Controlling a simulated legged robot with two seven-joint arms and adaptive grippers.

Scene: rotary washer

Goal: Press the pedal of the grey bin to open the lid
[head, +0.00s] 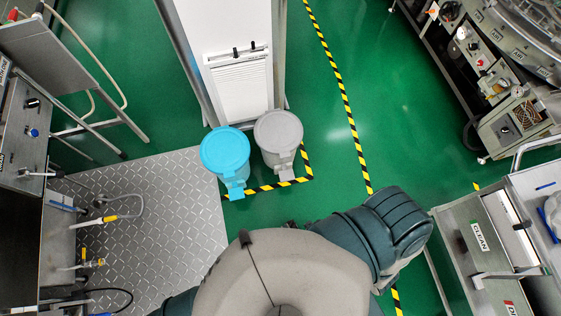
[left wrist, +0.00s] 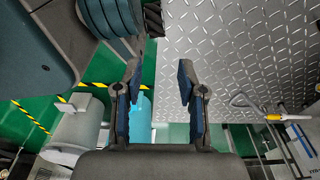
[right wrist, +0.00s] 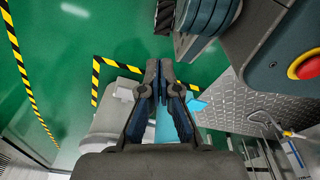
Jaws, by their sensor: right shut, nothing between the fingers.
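The grey bin (head: 278,131) stands in the head view with its round lid closed, and its pedal (head: 284,168) sticks out on the side facing me. The grey bin also shows in the left wrist view (left wrist: 75,138), partly cut off, and in the right wrist view (right wrist: 108,120), partly behind the gripper. My left gripper (left wrist: 159,78) is open and empty, apart from the bin. My right gripper (right wrist: 160,70) is shut with nothing in it, and its fingers overlap the bins in the picture. I see no contact with the pedal. Neither gripper shows in the head view.
A blue bin (head: 225,150) stands close to the left of the grey bin. Yellow-black floor tape (head: 280,185) runs in front of them. A metal tread plate (head: 150,225) lies to the left. Green floor is open to the right, before a steel cart (head: 480,235).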

